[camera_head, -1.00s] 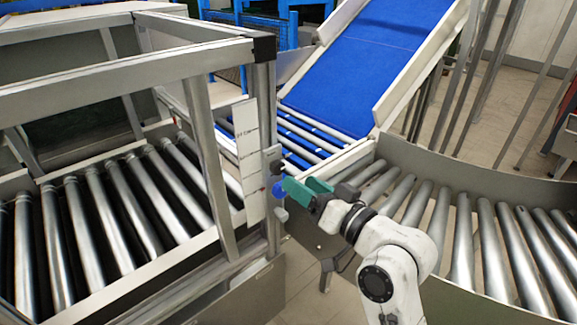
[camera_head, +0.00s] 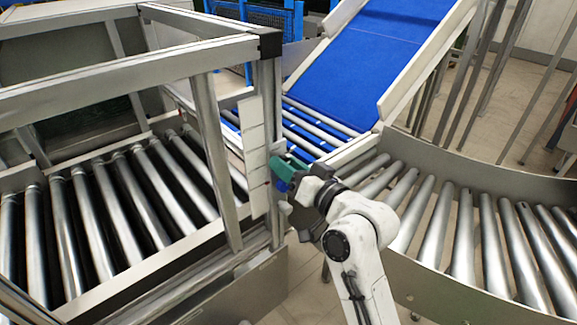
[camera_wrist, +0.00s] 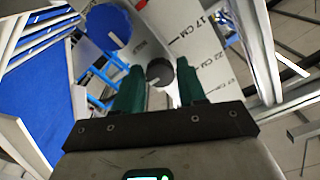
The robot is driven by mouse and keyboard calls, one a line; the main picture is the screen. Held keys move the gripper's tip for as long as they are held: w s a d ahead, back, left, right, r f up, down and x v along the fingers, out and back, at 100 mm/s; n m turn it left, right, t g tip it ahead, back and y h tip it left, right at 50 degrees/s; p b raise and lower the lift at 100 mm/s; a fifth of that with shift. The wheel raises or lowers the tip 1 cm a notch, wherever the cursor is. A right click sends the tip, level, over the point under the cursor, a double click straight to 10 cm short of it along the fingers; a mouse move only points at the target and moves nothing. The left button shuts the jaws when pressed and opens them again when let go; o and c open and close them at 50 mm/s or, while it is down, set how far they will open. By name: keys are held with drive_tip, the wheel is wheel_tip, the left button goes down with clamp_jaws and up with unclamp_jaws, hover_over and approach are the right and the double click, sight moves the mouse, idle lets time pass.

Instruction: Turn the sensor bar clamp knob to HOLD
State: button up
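My gripper (camera_head: 283,176) with green fingers is at the upright post of the frame, beside a blue knob (camera_head: 282,186). In the wrist view the gripper (camera_wrist: 160,66) is open. A dark round knob (camera_wrist: 158,74) shows between its fingertips; I cannot tell whether they touch it. The blue knob (camera_wrist: 108,27) lies up and left of the fingers, outside them. No HOLD label is readable, and I cannot tell which knob is the clamp knob. The fingers partly hide the knobs in the head view.
A metal frame post (camera_head: 268,130) with a white scale strip (camera_head: 254,150) stands close left of the gripper. Roller conveyors lie left (camera_head: 110,215) and right (camera_head: 465,235). A blue belt (camera_head: 375,60) slopes up behind.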

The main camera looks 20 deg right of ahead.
drive_tip(key=c, duration=0.7)
drive_tip(key=shift+o, duration=0.2)
drive_tip(key=shift+f, duration=0.1)
drive_tip(key=shift+n+b, duration=7.15)
drive_tip(key=shift+n, duration=1.85)
